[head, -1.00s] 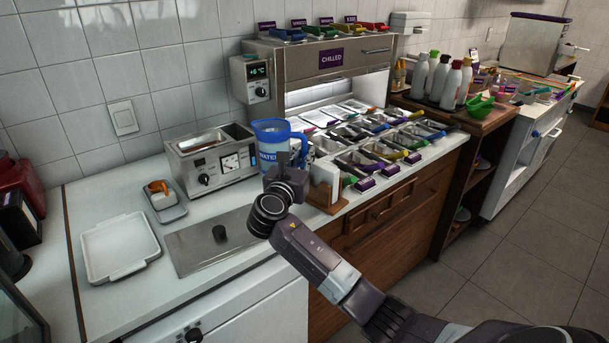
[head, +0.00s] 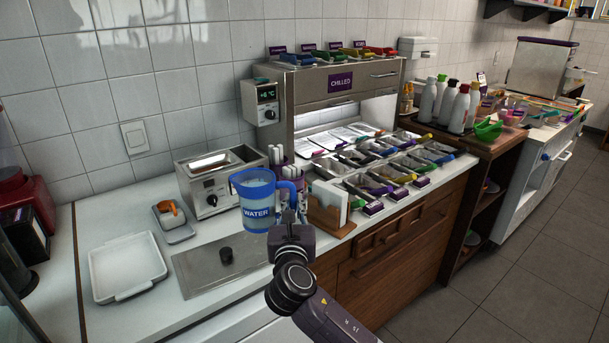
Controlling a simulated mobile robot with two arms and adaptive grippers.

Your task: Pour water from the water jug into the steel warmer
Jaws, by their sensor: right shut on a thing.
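The blue see-through water jug (head: 254,206), marked WATER, is upright at the counter's front part, to the right of and in front of the steel warmer. My right gripper (head: 291,222) is shut on the jug's handle side; the fingertips are partly hidden behind my wrist. The steel warmer (head: 213,200) is a box with an open top, a dial and a gauge on its front; the jug covers its right front corner. I cannot tell whether the jug's base touches the counter. My left gripper is not in view.
A steel lid (head: 198,268) with a black knob lies in front of the warmer. A white tray (head: 128,292) and a small dish with an orange-handled item (head: 170,215) are to the left. A napkin holder (head: 330,222) and the chilled topping station (head: 345,85) stand to the right.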

